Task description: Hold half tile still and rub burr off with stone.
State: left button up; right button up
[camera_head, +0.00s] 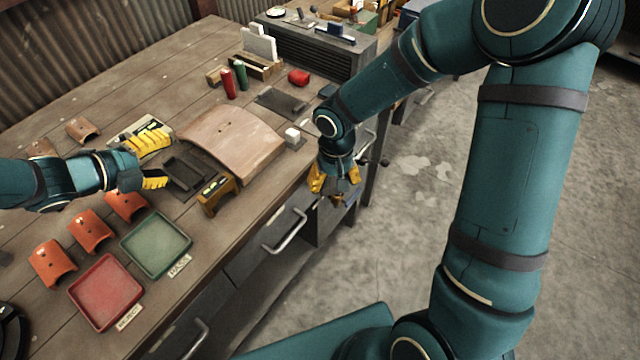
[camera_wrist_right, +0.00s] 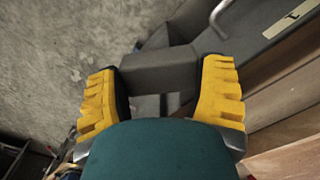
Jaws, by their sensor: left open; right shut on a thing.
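A large, pale brown curved tile (camera_head: 232,143) lies arched on the bench, right of my left gripper. Smaller orange curved tiles (camera_head: 90,231) lie in a row at the left; I cannot tell which is the half tile, and no burr is clear. My left gripper (camera_head: 166,160) is open over the bench, beside a dark cradle (camera_head: 187,172), with nothing seen between its fingers. My right gripper (camera_head: 334,188) is off the bench's front edge, above the floor. In the right wrist view it is shut on a dark grey block (camera_wrist_right: 160,70), apparently the stone.
A green PASS tray (camera_head: 156,243) and a red REJECT tray (camera_head: 106,291) lie at the front left. A brown and yellow arched block (camera_head: 218,194) stands by the cradle. Red and green bottles (camera_head: 240,76) stand behind the large tile.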

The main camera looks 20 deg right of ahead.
aim_at(209, 148)
pick_arm(q)
jog(key=x, duration=1.2)
pick_arm(e)
jog(key=w+a+r, duration=0.7)
jog(key=a+r, duration=0.4)
jog(key=r, duration=0.1)
jog(key=w+a+r+n, duration=0.1)
jog(key=w+a+r, duration=0.7)
jog(key=a+r, duration=0.3)
notch_tip(209, 148, up, 2)
jog(key=shift+w+r, duration=0.1)
jog(key=shift+w, duration=0.2)
jog(key=shift+a, duration=0.1)
pick_arm(q)
grip_shut()
